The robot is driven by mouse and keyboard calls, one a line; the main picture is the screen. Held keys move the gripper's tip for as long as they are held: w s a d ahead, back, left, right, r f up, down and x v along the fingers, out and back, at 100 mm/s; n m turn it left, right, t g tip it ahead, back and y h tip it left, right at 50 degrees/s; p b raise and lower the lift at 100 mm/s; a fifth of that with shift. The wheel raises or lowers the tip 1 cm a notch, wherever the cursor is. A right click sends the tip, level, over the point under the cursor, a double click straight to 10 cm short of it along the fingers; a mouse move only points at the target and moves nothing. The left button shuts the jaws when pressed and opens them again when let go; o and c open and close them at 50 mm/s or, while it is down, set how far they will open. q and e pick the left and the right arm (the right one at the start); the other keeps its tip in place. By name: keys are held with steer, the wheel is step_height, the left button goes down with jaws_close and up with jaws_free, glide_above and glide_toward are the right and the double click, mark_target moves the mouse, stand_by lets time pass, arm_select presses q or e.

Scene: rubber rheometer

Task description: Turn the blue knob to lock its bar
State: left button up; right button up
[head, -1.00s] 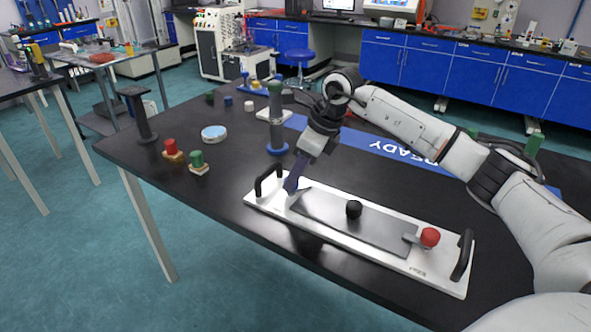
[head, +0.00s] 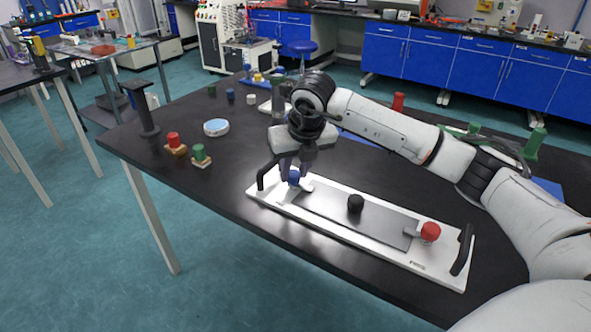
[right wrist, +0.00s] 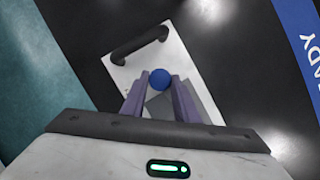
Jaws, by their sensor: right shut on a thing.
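The blue knob (head: 294,177) sits at the left end of the white plate (head: 325,236). In the right wrist view the blue knob (right wrist: 159,79) shows as a round top between the two purple fingers. My right gripper (head: 295,172) points down over it and is shut on it; the right gripper (right wrist: 158,84) has one finger on each side of the knob. A pale bar (head: 306,186) shows just right of the knob, by the end of the grey sheet (head: 325,211); the fingers hide part of it. My left gripper is not in view.
A red knob (head: 430,231) with its bar stands at the plate's right end, and a black knob (head: 355,203) on the sheet. Black handles (head: 463,249) rise at both plate ends; the left handle (right wrist: 141,45) is near my fingers. Red and green stamp-like pieces (head: 200,155) stand farther left.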

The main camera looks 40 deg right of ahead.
steer(key=shift+m, duration=0.6)
steer(key=shift+m+h, duration=0.3)
steer(key=o, duration=1.1)
steer(key=shift+c, duration=0.2)
steer(key=v, duration=1)
steer(key=shift+r, duration=0.15)
steer(key=shift+a, duration=0.1)
